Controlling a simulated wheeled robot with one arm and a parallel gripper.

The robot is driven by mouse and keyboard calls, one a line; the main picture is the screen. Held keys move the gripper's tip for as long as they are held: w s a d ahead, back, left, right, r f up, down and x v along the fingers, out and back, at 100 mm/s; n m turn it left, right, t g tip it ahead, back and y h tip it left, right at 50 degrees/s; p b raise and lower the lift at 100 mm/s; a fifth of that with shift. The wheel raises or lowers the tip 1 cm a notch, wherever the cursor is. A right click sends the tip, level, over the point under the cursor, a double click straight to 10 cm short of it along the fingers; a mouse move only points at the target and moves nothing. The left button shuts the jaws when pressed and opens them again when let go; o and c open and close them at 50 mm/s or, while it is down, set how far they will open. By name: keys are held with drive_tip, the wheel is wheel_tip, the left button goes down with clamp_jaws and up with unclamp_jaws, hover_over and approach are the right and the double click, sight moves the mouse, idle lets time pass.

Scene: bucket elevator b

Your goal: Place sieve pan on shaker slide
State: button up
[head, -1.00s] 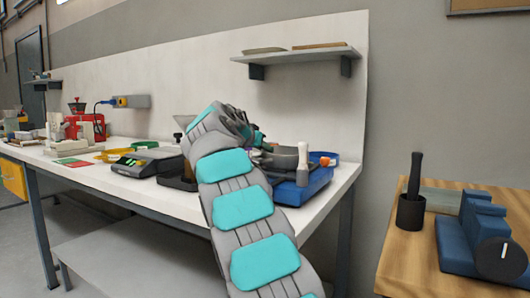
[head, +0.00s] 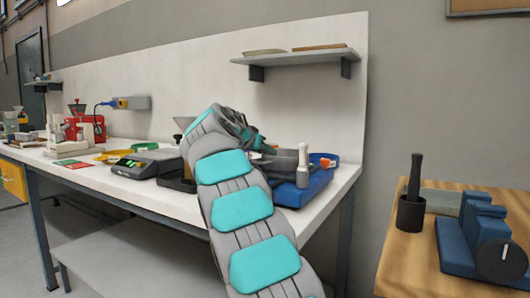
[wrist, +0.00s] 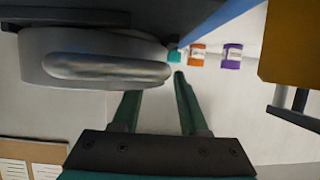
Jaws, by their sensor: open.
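My gripper (wrist: 155,85) shows in the wrist view as two separated dark teal fingers with nothing between them. A grey, rounded body with a shiny metal bar (wrist: 105,67) on its front lies just beyond the fingertips, up and left. I cannot tell whether this is the sieve pan or part of the shaker, or whether the fingers touch it. In the head view my arm reaches over the right end of the bench and hides much of what is there. A blue tray-like unit (head: 312,188) with a light grey upright handle (head: 303,165) stands right of it.
A dark scale (head: 146,162), yellow ring (head: 113,156) and red machine (head: 88,129) stand further left on the bench. A shelf (head: 297,56) hangs above. A wooden table (head: 400,262) at right holds a blue device (head: 465,240) and black cup (head: 411,212).

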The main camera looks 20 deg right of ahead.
drive_tip(key=b+v, duration=0.1)
drive_tip(key=v, duration=1)
drive_tip(key=shift+s+a, duration=0.25)
drive_tip(key=shift+a, duration=0.05)
